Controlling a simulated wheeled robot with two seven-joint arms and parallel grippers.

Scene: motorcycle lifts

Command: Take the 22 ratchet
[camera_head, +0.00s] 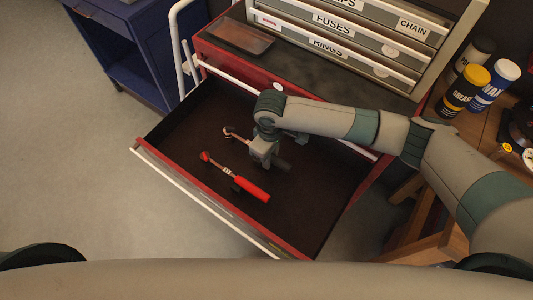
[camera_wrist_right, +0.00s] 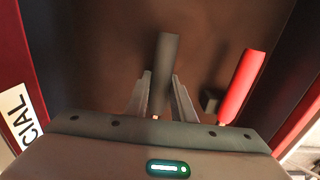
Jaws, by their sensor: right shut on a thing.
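My right gripper (camera_head: 263,163) reaches down into the open drawer and is shut on the dark-handled ratchet (camera_head: 233,132). In the wrist view the fingers (camera_wrist_right: 162,105) stand on both sides of its dark grey handle (camera_wrist_right: 167,62). Its metal head points left in the head view, and its middle is hidden by the gripper. A red-handled ratchet (camera_head: 252,188) lies beside it, nearer the drawer front; its handle also shows in the wrist view (camera_wrist_right: 242,85). No size mark is readable on either ratchet. My left gripper is not in view.
The drawer (camera_head: 195,195) has a dark floor and red walls. A labelled drawer cabinet (camera_head: 335,25) stands behind it on the chest top. A wooden bench with a grease can (camera_head: 464,90) and other cans is at the right. A blue cabinet (camera_head: 120,45) stands at the upper left.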

